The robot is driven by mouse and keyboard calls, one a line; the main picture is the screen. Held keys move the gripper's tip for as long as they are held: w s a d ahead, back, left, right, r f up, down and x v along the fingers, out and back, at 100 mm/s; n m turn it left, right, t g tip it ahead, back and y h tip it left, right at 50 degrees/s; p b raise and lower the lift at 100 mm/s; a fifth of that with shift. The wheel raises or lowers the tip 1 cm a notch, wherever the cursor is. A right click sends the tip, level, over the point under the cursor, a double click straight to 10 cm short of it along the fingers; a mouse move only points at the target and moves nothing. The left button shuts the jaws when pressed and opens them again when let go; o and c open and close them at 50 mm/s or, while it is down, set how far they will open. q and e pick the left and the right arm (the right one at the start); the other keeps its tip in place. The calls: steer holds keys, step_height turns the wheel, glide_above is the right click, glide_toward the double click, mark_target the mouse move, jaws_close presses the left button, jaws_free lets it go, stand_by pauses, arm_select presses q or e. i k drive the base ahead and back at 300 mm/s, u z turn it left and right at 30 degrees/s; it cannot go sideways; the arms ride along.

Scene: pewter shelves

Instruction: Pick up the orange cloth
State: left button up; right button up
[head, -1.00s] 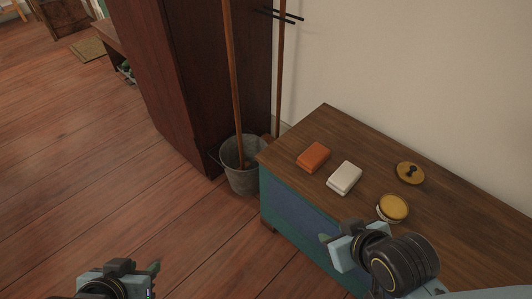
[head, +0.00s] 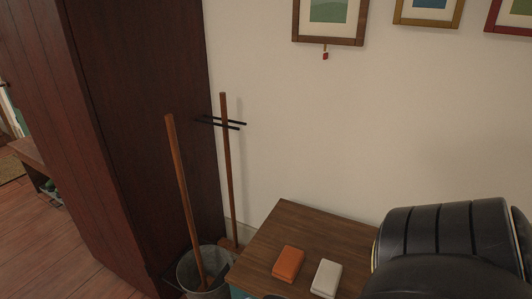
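The orange cloth (head: 288,263) is a small folded block lying flat on the brown wooden top of a low chest (head: 290,222). A similar white folded cloth (head: 326,278) lies just to its right, a small gap apart. A large black part of my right arm fills the lower right of the head view and covers the right part of the chest top. My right gripper is out of the picture. My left gripper is out of the picture too. Nothing touches the orange cloth.
A metal bucket (head: 206,270) with a wooden handle (head: 180,185) leaning in it stands left of the chest. Another pole (head: 227,160) leans on the wall behind it. A tall dark cabinet (head: 140,120) stands further left. Framed pictures (head: 332,20) hang above.

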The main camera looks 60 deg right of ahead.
mark_target(288, 264)
steer(key=i, duration=0.85)
steer(key=z, duration=3.2)
steer(key=i, duration=0.5)
steer(key=z, duration=0.05)
